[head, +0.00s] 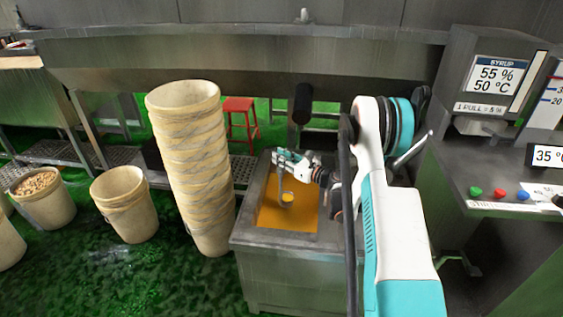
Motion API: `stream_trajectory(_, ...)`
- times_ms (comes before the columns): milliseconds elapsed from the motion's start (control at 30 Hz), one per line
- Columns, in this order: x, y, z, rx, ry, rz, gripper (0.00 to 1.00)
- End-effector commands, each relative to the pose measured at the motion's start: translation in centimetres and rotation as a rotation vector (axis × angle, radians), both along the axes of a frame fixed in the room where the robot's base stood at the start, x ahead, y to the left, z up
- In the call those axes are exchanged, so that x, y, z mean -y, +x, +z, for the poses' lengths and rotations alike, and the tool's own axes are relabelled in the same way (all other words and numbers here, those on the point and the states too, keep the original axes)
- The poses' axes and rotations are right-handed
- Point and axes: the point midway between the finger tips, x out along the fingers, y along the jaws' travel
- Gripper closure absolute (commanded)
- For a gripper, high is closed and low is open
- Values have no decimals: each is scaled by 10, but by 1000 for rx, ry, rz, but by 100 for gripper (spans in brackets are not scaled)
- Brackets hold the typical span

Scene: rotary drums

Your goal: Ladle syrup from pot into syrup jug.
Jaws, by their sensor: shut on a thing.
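The pot is a square metal vat (247,238) with amber syrup (272,213) inside, at the centre of the head view. My gripper (284,161) is over the vat, shut on the ladle (287,197). The ladle hangs down, its small round bowl low over or at the syrup surface; I cannot tell if it touches. The bowl looks amber inside. I cannot make out a syrup jug in this view; my arm covers part of the area right of the vat.
A tall stack of cream buckets (185,150) stands close left of the vat. More buckets (125,203) stand farther left on the green floor. A syrup console (498,80) with buttons is at right. A long metal trough (200,55) and a red stool (239,110) are behind.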

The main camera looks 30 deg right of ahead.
Motion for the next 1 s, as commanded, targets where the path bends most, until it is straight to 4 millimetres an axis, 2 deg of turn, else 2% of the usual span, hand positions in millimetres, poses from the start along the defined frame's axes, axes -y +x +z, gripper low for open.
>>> stream_trajectory(1000,0,0,94,0,0,0,100)
